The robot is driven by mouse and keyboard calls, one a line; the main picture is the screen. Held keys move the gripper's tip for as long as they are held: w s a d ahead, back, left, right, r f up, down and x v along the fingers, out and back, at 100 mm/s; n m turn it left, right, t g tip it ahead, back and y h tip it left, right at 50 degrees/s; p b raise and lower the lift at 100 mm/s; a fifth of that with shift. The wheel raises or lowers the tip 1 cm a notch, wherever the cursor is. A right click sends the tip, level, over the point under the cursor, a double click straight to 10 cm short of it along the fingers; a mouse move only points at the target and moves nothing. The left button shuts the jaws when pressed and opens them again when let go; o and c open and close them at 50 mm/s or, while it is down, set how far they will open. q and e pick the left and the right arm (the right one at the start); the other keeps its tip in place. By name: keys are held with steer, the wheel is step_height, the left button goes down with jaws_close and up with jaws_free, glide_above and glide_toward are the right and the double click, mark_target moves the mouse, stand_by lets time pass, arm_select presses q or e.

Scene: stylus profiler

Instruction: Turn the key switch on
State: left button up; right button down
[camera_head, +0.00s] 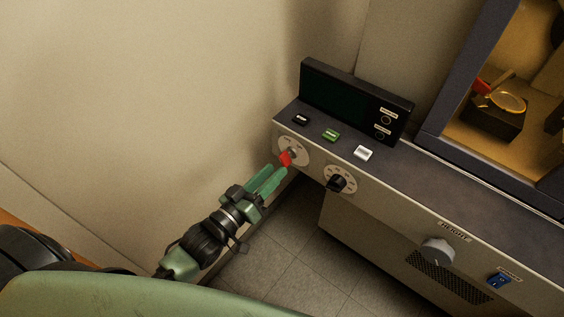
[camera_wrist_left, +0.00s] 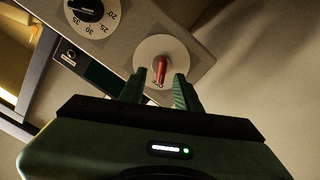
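The key switch is a red key (camera_head: 286,158) on a round pale dial plate (camera_head: 297,146) at the left end of the machine's front panel. In the left wrist view the red key (camera_wrist_left: 162,70) stands out from the middle of its plate (camera_wrist_left: 178,56). My left gripper (camera_head: 275,175) points at the key from the lower left. In the wrist view its two green fingers (camera_wrist_left: 160,84) are apart, one on each side of the key's near end, with gaps visible. Whether they touch it cannot be told. My right gripper is not in view.
A black rotary knob (camera_head: 336,184) sits right of the key, also in the wrist view (camera_wrist_left: 86,8). Black, green (camera_head: 331,135) and white buttons and a dark display (camera_head: 345,97) are above. A grey knob (camera_head: 437,251) and blue switch (camera_head: 499,281) are farther right. A wall is behind.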

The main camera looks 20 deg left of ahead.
mark_target(287, 157)
arm_select(q)
steer(key=x, duration=0.4)
steer(key=shift+w+f, duration=0.1)
steer(key=shift+w, duration=0.05)
jaws_close()
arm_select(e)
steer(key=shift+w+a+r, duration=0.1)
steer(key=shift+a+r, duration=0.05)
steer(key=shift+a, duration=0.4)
